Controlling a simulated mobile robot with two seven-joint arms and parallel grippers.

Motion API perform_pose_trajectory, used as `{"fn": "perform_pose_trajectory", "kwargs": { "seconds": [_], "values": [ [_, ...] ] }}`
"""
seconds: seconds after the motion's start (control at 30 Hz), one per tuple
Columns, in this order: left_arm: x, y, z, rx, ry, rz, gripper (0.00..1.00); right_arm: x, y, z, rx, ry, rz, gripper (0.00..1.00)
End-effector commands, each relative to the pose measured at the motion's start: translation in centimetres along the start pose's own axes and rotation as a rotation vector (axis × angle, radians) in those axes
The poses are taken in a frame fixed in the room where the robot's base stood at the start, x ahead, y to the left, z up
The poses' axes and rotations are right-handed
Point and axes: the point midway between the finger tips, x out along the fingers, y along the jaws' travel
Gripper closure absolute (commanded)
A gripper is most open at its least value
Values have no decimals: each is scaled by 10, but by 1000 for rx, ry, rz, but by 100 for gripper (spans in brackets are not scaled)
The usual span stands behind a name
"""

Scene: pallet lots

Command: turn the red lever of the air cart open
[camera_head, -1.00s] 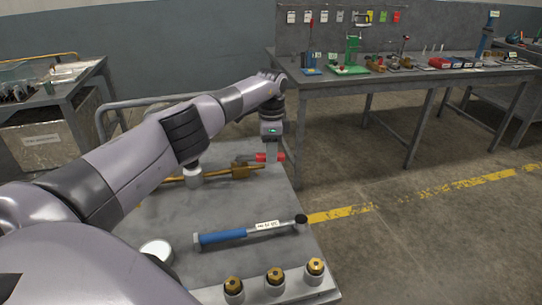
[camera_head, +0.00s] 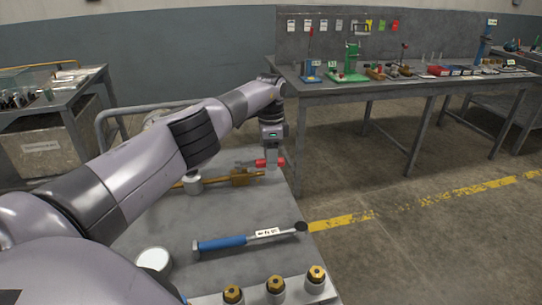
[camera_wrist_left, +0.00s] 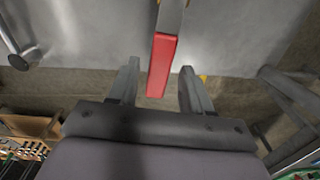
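The red lever (camera_head: 261,163) lies at the far right part of the cart top (camera_head: 220,215), by a brass valve fitting (camera_head: 240,178) on a brass pipe. My left gripper (camera_head: 272,163) points down at the lever and partly hides it. In the left wrist view the red lever (camera_wrist_left: 162,65) reaches in between the two fingers of my left gripper (camera_wrist_left: 160,72). The fingers are apart, with a gap on each side of the lever, so the gripper is open. My right gripper is not in view.
A blue-handled torque wrench (camera_head: 222,242) lies across the cart top. Several brass-topped fittings (camera_head: 275,285) stand along its front edge, with a white round piece (camera_head: 153,258) to the left. A workbench (camera_head: 400,84) with tools stands behind on the right. Floor to the right is clear.

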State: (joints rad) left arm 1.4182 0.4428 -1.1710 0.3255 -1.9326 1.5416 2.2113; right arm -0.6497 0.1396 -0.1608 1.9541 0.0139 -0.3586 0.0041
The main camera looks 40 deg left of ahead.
Motion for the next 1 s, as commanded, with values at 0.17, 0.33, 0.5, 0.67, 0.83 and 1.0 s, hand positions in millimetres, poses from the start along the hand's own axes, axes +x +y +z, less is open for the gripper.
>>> {"fn": "perform_pose_trajectory", "kwargs": {
  "seconds": [0.17, 0.33, 0.5, 0.67, 0.83, 1.0],
  "values": [
    [1, 1, 0, 1, 0, 2, 49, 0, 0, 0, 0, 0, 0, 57],
    [-3, 1, -1, 2, 1, 2, 49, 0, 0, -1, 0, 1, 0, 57],
    [-28, 0, 0, 2, 2, -1, 49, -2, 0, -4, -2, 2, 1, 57],
    [-53, 0, 0, 0, 2, -1, 49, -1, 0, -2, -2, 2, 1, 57],
    [-68, 0, 0, -1, 1, 0, 49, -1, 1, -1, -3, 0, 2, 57],
    [-71, 0, 0, 0, 0, 2, 49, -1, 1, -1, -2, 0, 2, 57]
  ]
}}
